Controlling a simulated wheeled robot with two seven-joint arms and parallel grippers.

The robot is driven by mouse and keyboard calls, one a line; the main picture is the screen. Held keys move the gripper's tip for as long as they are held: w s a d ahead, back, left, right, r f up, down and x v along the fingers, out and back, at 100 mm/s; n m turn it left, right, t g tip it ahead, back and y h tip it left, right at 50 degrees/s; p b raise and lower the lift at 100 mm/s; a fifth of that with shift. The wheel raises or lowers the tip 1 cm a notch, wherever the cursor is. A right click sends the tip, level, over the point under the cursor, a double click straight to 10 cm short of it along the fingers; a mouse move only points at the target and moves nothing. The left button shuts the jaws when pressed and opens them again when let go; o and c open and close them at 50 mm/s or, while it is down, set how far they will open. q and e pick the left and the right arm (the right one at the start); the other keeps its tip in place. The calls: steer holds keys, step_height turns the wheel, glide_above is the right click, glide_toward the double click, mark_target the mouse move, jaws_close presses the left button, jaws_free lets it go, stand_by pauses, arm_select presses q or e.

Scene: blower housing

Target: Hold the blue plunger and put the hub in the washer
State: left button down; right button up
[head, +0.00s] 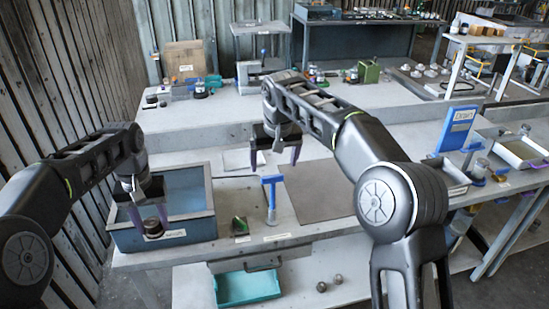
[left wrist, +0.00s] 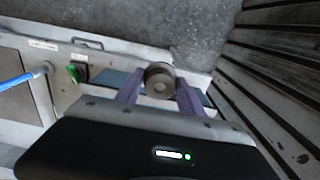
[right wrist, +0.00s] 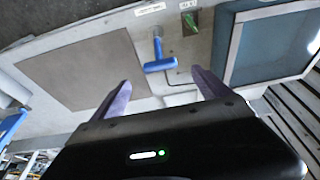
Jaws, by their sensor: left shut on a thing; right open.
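The hub (head: 153,229), a short dark metal cylinder with a lighter end, is in my left gripper (head: 150,212), which is shut on it. In the left wrist view the hub (left wrist: 159,80) sits between the purple fingertips. In the head view it overlaps the front wall of the washer (head: 195,230), an open blue-grey box with a label. The blue plunger (head: 271,190) stands upright on the bench right of the washer, with a T-shaped handle. My right gripper (head: 274,153) is open and empty, above and behind the plunger. The right wrist view shows the plunger handle (right wrist: 160,65) beyond its fingers.
A green switch (head: 240,226) sits between washer and plunger. A grey-brown mat (head: 325,190) lies right of the plunger. A teal bin (head: 245,287) and dark balls (head: 337,280) are on the lower shelf. A blue sign (head: 457,128) stands at the right.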

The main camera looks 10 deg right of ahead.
mark_target(272, 183)
steer(key=x, duration=1)
steer(key=shift+w+f, duration=0.15)
steer(key=shift+f, duration=0.2)
steer(key=shift+c, duration=0.6)
steer(key=c, duration=1.3)
steer(key=shift+f, duration=0.15)
